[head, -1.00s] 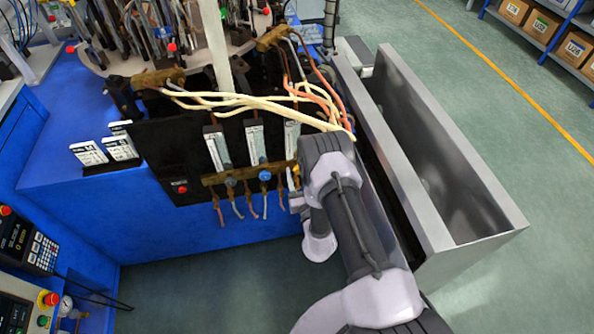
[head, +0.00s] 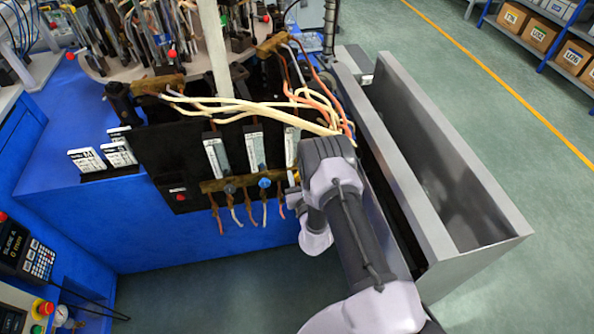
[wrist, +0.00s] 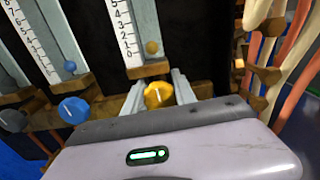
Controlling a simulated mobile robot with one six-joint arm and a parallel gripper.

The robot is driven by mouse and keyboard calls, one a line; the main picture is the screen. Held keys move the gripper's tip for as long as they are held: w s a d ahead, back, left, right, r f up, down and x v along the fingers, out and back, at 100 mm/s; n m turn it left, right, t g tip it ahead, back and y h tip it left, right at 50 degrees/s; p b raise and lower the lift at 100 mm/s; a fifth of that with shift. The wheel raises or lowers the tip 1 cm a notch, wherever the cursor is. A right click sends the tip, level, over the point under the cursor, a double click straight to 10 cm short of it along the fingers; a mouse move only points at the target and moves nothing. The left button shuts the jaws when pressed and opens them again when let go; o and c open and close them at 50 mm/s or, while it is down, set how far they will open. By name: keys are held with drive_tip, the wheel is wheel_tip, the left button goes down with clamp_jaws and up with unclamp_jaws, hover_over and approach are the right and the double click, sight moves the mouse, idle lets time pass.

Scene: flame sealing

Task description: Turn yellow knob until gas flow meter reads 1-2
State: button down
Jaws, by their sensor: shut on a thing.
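The yellow knob (wrist: 157,95) is between the two fingers of my gripper (wrist: 160,88) in the wrist view, and the gripper is shut on it. Above it stands its flow meter (wrist: 147,30), a grey column with a white numbered scale. The meter's yellow ball (wrist: 152,47) sits low in the tube, near the lowest marks, around 1 or just under; the exact reading is hard to tell. In the head view my arm covers the knob and most of the gripper.
Orange and cream hoses (wrist: 293,60) hang close on the right. A grey metal trough (head: 440,190) stands right of my arm.

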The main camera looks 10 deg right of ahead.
drive_tip(key=shift+n, duration=0.6)
drive_tip(key=c, duration=1)
unclamp_jaws()
drive_tip(key=shift+c, duration=0.2)
drive_tip(key=s+p, duration=1.7)
drive_tip(key=shift+s, duration=0.25)
